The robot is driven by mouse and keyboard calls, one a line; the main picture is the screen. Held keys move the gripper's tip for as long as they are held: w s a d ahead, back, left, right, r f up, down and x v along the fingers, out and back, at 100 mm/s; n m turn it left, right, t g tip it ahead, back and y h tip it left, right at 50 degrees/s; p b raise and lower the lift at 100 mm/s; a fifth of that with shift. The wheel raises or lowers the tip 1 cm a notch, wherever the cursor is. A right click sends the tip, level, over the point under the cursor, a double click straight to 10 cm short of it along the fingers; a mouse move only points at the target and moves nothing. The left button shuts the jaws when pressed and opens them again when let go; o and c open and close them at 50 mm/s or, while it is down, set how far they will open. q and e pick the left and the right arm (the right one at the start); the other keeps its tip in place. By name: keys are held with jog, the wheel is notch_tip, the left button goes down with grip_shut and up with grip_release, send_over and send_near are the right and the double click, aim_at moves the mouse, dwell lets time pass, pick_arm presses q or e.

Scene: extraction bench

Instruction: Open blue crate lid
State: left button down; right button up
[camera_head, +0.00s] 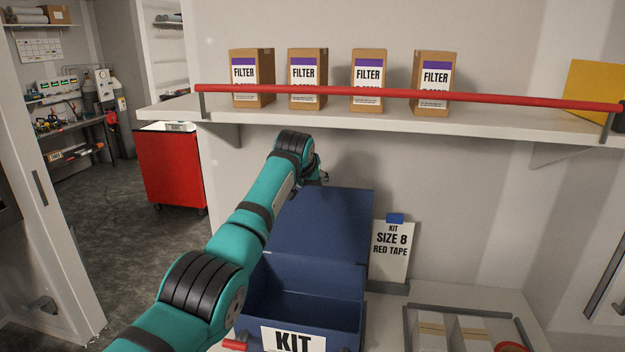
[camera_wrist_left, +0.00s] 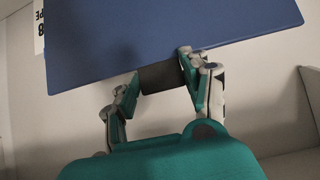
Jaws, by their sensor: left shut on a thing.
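The blue crate (camera_head: 312,308) stands on the bench, with a white KIT label (camera_head: 293,340) on its front. Its blue lid (camera_head: 325,222) is raised at the crate's back, and the crate's interior shows empty where I can see it. My left gripper (camera_head: 319,179) is at the lid's upper left edge, partly hidden behind my arm. In the left wrist view the lid (camera_wrist_left: 170,35) fills the top, and the fingers (camera_wrist_left: 160,80) are shut on a dark tab (camera_wrist_left: 160,76) at its edge. My right gripper is not in view.
A shelf (camera_head: 380,118) with a red rail (camera_head: 400,94) and several filter boxes (camera_head: 368,80) is above the lid. A sign (camera_head: 391,250) reading KIT SIZE 8 RED TAPE stands right of the crate. A grey-framed tray (camera_head: 408,325) lies at the front right.

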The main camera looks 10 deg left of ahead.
pick_arm(q)
jog(key=c, duration=0.9)
grip_release()
jog(key=shift+r, duration=0.15)
jog(key=o, duration=0.3)
jog(key=v, duration=0.7)
jog(key=shift+s, duration=0.25)
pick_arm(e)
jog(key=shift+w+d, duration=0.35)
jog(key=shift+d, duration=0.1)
